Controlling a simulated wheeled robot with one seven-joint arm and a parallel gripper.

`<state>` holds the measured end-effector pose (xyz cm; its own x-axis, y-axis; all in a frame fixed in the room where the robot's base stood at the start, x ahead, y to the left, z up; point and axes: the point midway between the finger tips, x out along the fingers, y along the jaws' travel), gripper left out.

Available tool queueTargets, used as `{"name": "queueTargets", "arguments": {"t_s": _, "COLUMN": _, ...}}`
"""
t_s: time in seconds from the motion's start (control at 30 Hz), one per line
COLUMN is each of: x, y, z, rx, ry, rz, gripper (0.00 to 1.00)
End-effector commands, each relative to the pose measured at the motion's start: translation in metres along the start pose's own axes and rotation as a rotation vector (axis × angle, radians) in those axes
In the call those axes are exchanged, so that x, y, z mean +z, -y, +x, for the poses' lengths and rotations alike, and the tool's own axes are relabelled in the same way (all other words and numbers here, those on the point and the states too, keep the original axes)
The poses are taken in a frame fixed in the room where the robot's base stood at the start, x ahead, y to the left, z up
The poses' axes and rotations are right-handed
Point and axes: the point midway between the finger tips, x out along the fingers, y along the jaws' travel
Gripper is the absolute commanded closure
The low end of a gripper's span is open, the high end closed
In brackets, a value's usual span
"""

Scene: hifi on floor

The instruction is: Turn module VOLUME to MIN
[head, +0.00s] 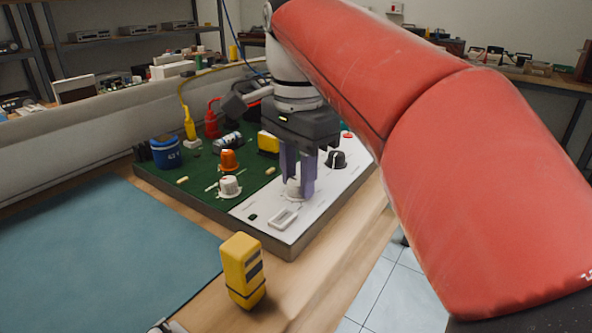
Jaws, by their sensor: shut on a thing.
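The white panel (268,230) forms the right part of a green board (165,190) on the wooden bench. My gripper (299,190) points down over this panel, its two purple fingers shut on a pale knob (291,188). The fingers hide most of that knob and its pointer. A black knob (336,160) stands behind and to the right on the white panel. A white knob (229,186) and an orange knob (228,160) stand on the green part. The labels are too small to read, so I cannot tell which knob is VOLUME.
A yellow device (243,271) stands upright in front of the board. A blue round part (166,152), yellow plug (189,125) and red plug (211,122) stand at the board's back left. The teal mat (100,260) is largely clear. My red arm covers the right side.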

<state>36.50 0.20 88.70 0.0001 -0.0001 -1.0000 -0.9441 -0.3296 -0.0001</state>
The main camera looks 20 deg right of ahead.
Motion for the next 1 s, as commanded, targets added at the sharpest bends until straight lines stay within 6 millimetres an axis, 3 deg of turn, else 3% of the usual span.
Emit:
{"name": "queueTargets", "arguments": {"t_s": 0.37, "x": 0.0001, "y": -0.0001, "z": -0.0027, "rx": 0.001, "ry": 0.0, "rz": -0.227, "gripper": 0.94}}
{"name": "queueTargets", "arguments": {"t_s": 1.0, "x": 0.0003, "y": 0.0007, "z": -0.0005, "rx": 0.0, "ry": 0.0, "rz": -0.835, "gripper": 0.94}}
